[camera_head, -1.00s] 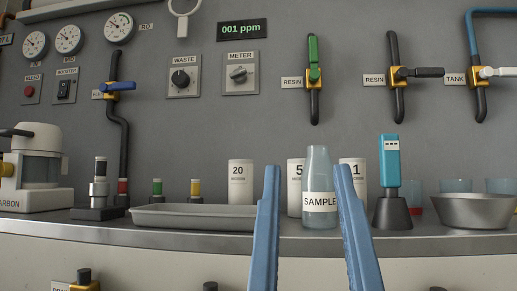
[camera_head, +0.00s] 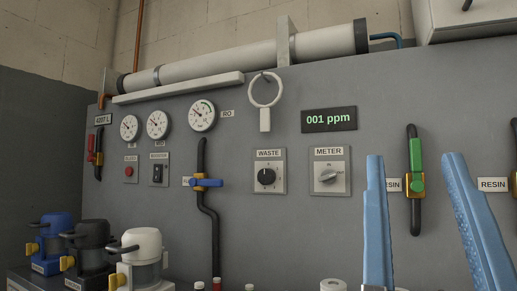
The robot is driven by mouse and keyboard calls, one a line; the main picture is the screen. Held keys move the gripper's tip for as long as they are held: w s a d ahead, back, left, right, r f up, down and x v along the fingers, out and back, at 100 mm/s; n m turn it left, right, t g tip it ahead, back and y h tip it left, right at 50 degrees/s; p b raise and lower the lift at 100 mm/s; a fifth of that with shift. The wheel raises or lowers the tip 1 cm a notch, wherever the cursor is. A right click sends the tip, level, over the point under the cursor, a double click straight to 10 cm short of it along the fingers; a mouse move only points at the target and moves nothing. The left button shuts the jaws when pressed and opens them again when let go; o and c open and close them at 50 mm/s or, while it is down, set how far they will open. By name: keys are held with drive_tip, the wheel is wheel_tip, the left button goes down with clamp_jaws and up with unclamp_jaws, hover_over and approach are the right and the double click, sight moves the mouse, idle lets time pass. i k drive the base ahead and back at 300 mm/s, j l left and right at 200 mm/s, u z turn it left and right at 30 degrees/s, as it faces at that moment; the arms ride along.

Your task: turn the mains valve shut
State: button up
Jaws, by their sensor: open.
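No label reading "mains" is legible. A valve with a red handle (camera_head: 91,148) is on a short dark pipe (camera_head: 99,157) at the far left of the grey panel. Its handle stands roughly upright, along the pipe. A blue-handled valve (camera_head: 206,183) is on a black pipe right of it, its handle lying across the pipe. A green-handled valve (camera_head: 416,165) is on another pipe at the right, its handle upright. My gripper (camera_head: 415,160) is open and empty at the lower right, its two blue fingers framing the green-handled valve in the picture, far from the red handle.
Blue, black and white filter housings (camera_head: 142,262) with yellow taps stand at the lower left, below the red-handled valve. Gauges (camera_head: 157,124), waste (camera_head: 266,176) and meter (camera_head: 328,176) knobs and a ring (camera_head: 264,92) are on the panel. A white tube (camera_head: 230,62) runs above.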

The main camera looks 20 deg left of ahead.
sight(92, 140)
drive_tip(key=u, duration=1.65)
